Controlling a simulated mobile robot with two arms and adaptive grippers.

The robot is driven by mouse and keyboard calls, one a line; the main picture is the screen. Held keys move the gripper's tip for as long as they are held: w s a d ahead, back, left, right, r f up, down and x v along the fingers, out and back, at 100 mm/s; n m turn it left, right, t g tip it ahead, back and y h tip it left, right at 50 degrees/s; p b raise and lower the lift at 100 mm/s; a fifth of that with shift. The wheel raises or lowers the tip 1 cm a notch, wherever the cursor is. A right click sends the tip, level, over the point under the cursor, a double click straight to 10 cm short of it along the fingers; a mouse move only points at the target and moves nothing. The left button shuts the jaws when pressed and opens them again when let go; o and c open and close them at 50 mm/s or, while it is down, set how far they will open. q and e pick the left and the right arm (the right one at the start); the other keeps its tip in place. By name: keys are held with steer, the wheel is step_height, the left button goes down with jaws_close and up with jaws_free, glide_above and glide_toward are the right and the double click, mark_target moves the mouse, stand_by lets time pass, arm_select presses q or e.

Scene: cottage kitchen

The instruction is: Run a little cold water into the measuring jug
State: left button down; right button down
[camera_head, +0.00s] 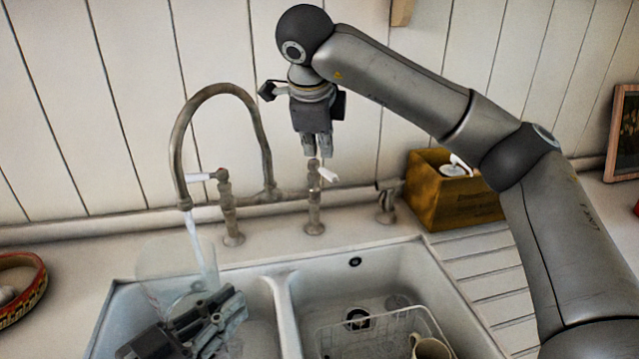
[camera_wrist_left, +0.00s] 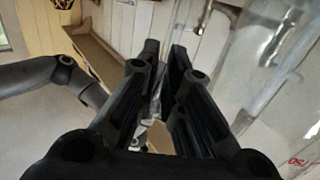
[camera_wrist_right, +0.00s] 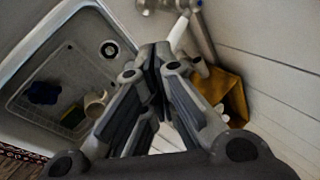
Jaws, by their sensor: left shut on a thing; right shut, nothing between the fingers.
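The clear measuring jug (camera_head: 170,262) is under the spout of the bridge tap (camera_head: 213,90), over the left basin. A stream of water (camera_head: 196,240) runs from the spout into it. My left gripper (camera_head: 235,302) is shut on the jug, probably at its handle; the exact grip is hard to see. The jug also shows in the left wrist view (camera_wrist_left: 262,65). My right gripper (camera_head: 318,152) is shut and empty, just above the right tap handle with its white lever (camera_head: 328,175). The left tap handle (camera_head: 200,177) has its white lever pointing left.
The right basin (camera_head: 440,275) holds a wire rack (camera_head: 340,330) and a cream mug (camera_head: 430,347). A wooden box (camera_head: 440,205) stands behind the ridged drainboard (camera_head: 490,285). A red-rimmed bowl (camera_head: 30,285) is at the far left.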

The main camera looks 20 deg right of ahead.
mark_target(322, 172)
steer(key=a+f+n+t+h, duration=0.1)
steer(key=a+f+n, duration=0.15)
steer(key=n, duration=0.95)
steer(key=a+f+n+h, duration=0.2)
steer(key=a+n, duration=0.1)
steer(key=n, duration=0.9)
steer(key=w+d+f, duration=0.4)
steer(key=d+f, duration=0.2)
steer(key=d, duration=0.2)
steer(key=shift+f, duration=0.25)
steer(key=shift+w+a, duration=0.1)
steer(key=shift+n+y, duration=0.3)
steer(key=shift+d+n, duration=0.3)
steer(key=shift+d, duration=0.05)
